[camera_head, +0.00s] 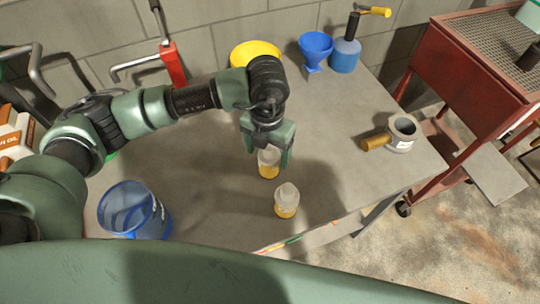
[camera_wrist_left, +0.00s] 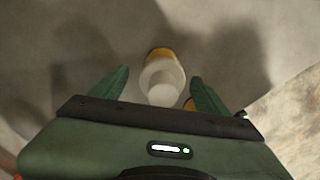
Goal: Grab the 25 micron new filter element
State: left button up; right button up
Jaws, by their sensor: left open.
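Two small filter elements with whitish upper parts and yellow lower bands stand upright on the grey bench (camera_head: 215,170). My left gripper (camera_head: 268,157) is open over the farther filter element (camera_head: 269,167), with its fingers on either side of it. In the left wrist view, this element (camera_wrist_left: 162,77) shows between the open fingers of the gripper (camera_wrist_left: 158,78); contact cannot be told. No micron marking is readable on either. My right gripper is out of view.
A blue bucket (camera_head: 133,210) stands at the bench's front left. A yellow bowl (camera_head: 254,51), blue funnel (camera_head: 316,46) and blue pump bottle (camera_head: 345,55) are at the back. A grey housing (camera_head: 402,132) with a yellow-brown cylinder (camera_head: 376,142) is right. A red cart (camera_head: 455,65) stands beyond.

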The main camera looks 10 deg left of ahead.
aim_at(269, 160)
pick_arm(q)
notch_tip(269, 160, down, 4)
jog(key=shift+d+r+p, duration=0.15)
jog(key=shift+r+p, duration=0.05)
jog(key=shift+p, duration=0.45)
jog(key=shift+f, duration=0.3)
jog(key=c, duration=1.3)
jog(key=shift+c, duration=0.8)
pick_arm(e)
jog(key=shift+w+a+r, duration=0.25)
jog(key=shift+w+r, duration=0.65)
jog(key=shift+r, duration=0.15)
pick_arm(q)
jog(key=shift+r, duration=0.15)
